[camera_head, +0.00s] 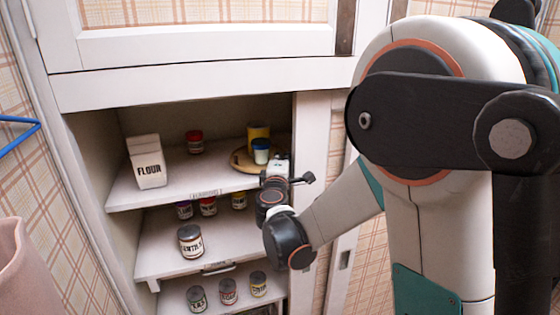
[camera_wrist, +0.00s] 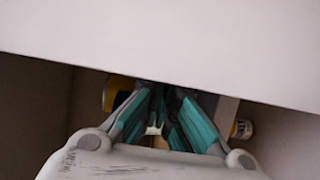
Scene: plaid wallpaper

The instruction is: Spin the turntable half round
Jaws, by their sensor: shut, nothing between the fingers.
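The turntable (camera_head: 238,162) is a round wooden tray on the upper shelf of the cabinet, at its right end. A yellow can (camera_head: 258,135) and a blue jar with a white lid (camera_head: 261,152) stand on it. My gripper (camera_head: 278,166) reaches into the cabinet at the turntable's right side and covers part of its edge. In the wrist view, its teal fingers (camera_wrist: 162,118) are shut and empty, and a yellow can (camera_wrist: 118,92) shows to their left. I cannot tell whether the fingertips touch the turntable.
A flour box (camera_head: 148,163) and a red-lidded jar (camera_head: 195,142) stand left on the upper shelf. Lower shelves hold several jars, including a larger one (camera_head: 190,242). The cabinet's right post (camera_head: 308,150) is close to my wrist. A pale panel (camera_wrist: 200,65) crosses the wrist view.

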